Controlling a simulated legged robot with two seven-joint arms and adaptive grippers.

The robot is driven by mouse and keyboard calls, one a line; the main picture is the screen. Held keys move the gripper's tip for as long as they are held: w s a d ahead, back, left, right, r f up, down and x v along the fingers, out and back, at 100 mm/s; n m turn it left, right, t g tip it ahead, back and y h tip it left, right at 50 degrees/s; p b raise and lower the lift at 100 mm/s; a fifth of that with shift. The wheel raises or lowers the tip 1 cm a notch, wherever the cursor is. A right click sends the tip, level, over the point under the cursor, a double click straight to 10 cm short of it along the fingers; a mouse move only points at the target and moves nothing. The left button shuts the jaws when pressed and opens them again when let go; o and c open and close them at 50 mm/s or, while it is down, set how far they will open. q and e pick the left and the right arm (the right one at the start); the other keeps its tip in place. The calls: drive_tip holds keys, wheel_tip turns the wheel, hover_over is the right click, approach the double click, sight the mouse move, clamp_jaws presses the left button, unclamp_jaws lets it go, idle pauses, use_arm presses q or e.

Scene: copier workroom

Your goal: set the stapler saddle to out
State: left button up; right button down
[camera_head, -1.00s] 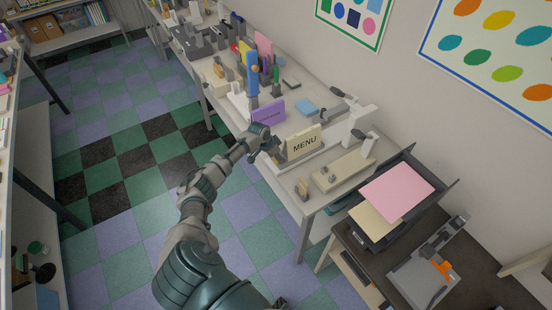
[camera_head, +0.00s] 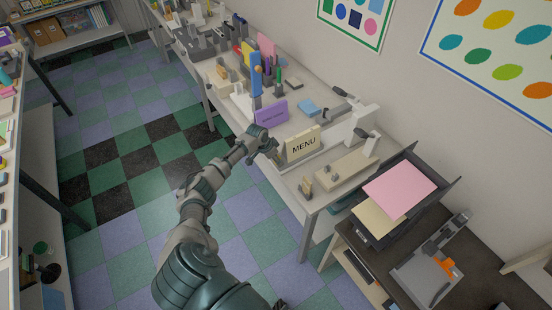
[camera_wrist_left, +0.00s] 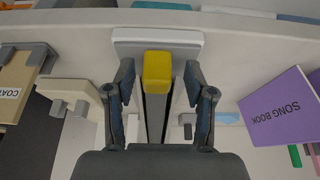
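My left gripper (camera_head: 268,146) is over the front edge of the workroom table, between the purple sign and the cream MENU sign (camera_head: 303,146). In the left wrist view, my open left gripper (camera_wrist_left: 158,85) has its fingers on either side of a yellow block (camera_wrist_left: 158,70) on a dark grey bar (camera_wrist_left: 155,118), with a gap on both sides. A white plate (camera_wrist_left: 128,42) lies behind the block. These parts may be the stapler, but I cannot tell for sure; in the head view the gripper hides this spot. The saddle is not identifiable. My right gripper is not in view.
In the left wrist view, a purple SONG BOOK piece (camera_wrist_left: 280,108) is at right and a COAT-labelled block (camera_wrist_left: 18,85) at left. Lever devices and a cream base (camera_head: 345,168) lie to the right.

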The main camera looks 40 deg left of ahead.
use_arm(q)
drive_tip(key=v, duration=1.1)
drive_tip(key=shift+s+a+r, duration=0.2)
drive_tip(key=shift+r, duration=0.1)
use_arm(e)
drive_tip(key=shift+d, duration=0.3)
